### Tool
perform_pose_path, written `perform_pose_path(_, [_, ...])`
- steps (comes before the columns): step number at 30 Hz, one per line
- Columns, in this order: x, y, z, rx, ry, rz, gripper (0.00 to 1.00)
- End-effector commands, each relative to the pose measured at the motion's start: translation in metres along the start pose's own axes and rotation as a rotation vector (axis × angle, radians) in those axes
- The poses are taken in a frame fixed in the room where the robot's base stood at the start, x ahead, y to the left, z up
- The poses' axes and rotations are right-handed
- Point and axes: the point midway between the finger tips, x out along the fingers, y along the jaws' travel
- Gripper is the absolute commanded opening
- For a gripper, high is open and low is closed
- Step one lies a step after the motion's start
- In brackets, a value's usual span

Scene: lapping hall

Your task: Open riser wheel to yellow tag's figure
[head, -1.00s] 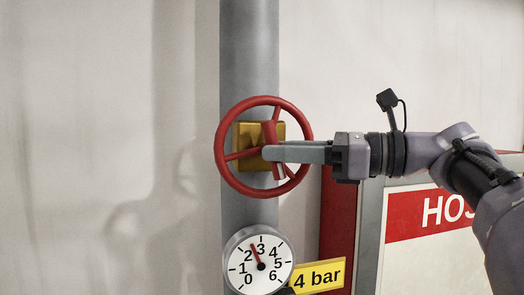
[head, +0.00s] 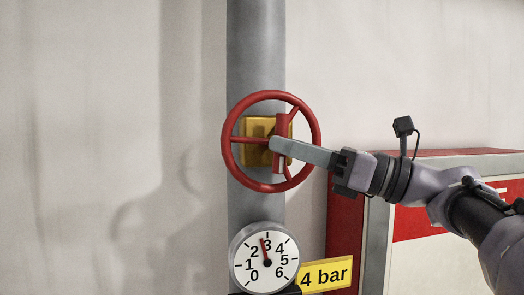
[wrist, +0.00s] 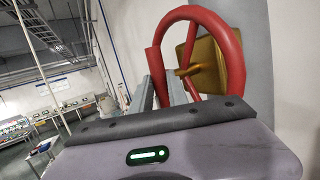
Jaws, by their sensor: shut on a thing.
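The red riser wheel (head: 233,115) stands in front of a brass-yellow block on the grey riser pipe. My gripper (head: 277,145) reaches in from the right and is shut on a thick red bar of the wheel, near its middle. In the wrist view, the wheel (wrist: 233,60) rises beyond my gripper, and the red bar sits at the fingers; the fingertips are partly hidden. Below the wheel, the round white gauge (head: 249,281) runs from 0 to 6, its red needle just short of 3. The yellow tag (head: 325,274) beside it reads "4 bar".
The grey pipe (head: 256,40) runs upright along the pale wall. A red and white cabinet (head: 345,235) stands at the lower right, under my arm. The wall left of the pipe is clear. The wrist view shows an open hall with benches at the left.

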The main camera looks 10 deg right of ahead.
Motion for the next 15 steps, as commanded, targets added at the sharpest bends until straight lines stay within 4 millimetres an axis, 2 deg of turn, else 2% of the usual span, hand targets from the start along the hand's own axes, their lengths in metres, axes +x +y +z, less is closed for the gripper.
perform_pose_path(15, [0.0006, 0.0010, -0.0030, 0.118, -0.179, -0.024, 0.00])
